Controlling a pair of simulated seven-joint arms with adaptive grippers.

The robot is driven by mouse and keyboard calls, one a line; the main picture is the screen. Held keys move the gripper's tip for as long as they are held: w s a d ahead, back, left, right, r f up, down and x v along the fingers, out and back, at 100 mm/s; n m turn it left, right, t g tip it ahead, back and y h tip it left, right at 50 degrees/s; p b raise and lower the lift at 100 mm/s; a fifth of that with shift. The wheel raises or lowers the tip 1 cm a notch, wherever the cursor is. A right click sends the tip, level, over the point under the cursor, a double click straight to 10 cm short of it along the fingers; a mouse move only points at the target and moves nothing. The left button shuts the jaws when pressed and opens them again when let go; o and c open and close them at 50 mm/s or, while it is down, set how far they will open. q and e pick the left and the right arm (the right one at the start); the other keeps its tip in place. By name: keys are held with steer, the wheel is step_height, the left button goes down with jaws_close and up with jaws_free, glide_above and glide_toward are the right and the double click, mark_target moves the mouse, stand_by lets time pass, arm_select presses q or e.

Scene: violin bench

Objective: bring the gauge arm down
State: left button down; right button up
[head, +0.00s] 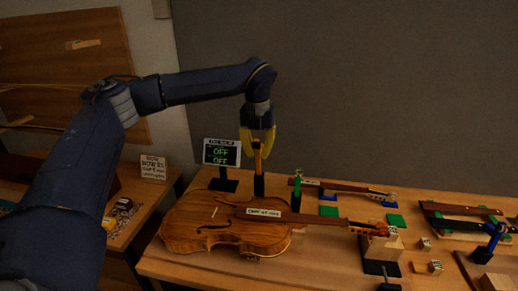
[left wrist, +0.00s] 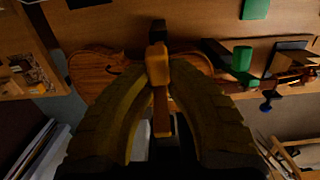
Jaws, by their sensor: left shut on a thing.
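The gauge arm (head: 257,160) is an orange bar standing upright on a black post behind the violin (head: 225,222). My left gripper (head: 258,148) reaches down from above with its yellow fingers shut around the bar's upper part. In the left wrist view the orange bar (left wrist: 160,108) runs between the two yellow fingers (left wrist: 158,72), with the violin's body (left wrist: 100,70) beyond it. A small dark display (head: 221,153) left of the post reads OFF on two green lines. My right gripper is not in view.
A green-topped post (head: 296,188) stands right of the gauge arm, near the violin's neck. The violin's scroll end lies by a wooden block (head: 384,247). Another neck (head: 345,187), green pads (head: 396,221) and a blue-handled stand (head: 490,243) are further right. The bench front is partly clear.

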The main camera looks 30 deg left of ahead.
arm_select(q)
steer(key=shift+s+d+f+t+y, duration=0.15)
steer(key=shift+s+f+t, duration=0.05)
steer(key=shift+s+t, duration=0.2)
steer(key=shift+s+d+f+t+y, duration=0.1)
steer(key=shift+s+f+t+y, duration=0.05)
steer(key=shift+s+t, duration=0.25)
steer(key=c, duration=1.3)
jaws_free()
steer(key=shift+r, duration=0.15)
steer(key=v, duration=1.1)
steer(key=shift+s+r, duration=0.2)
steer(key=shift+r, duration=0.15)
